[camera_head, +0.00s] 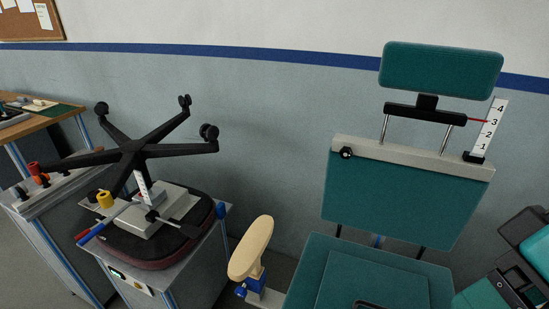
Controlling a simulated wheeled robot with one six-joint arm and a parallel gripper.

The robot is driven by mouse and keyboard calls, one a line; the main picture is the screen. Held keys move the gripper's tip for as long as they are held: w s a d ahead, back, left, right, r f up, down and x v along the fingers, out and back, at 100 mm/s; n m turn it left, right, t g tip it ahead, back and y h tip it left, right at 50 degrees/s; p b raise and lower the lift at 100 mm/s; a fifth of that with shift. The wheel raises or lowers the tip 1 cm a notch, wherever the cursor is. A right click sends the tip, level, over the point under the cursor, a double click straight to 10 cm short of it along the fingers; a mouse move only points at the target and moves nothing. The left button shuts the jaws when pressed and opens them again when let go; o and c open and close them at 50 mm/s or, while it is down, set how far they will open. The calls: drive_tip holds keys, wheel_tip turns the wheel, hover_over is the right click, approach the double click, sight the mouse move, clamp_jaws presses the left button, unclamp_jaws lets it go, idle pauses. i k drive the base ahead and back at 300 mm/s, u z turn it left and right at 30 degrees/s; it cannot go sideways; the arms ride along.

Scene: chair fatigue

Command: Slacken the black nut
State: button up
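A small round black knob (346,152), which may be the black nut, sits at the left end of the pale crossbar (410,158) on the green chair's backrest. Another small black knob (152,215) with a dark lever is on the grey block (165,212) under the upturned chair base at left. I cannot tell from this view which one is the nut or how tight either is. My gripper is not visible.
A headrest (440,70) stands above the crossbar beside a number scale (490,130). An upturned five-legged base (133,150) stands on a bench at left. A beige pad (251,248) stands between. A teal and black body (515,270) fills the lower right corner.

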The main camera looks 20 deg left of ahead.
sight(345, 152)
drive_tip(key=u, duration=1)
drive_tip(key=k, duration=1.2)
drive_tip(key=u, duration=1.25)
drive_tip(key=i, duration=1.25)
drive_tip(key=z, duration=1.15)
drive_tip(key=i, duration=0.7)
drive_tip(key=z, duration=0.25)
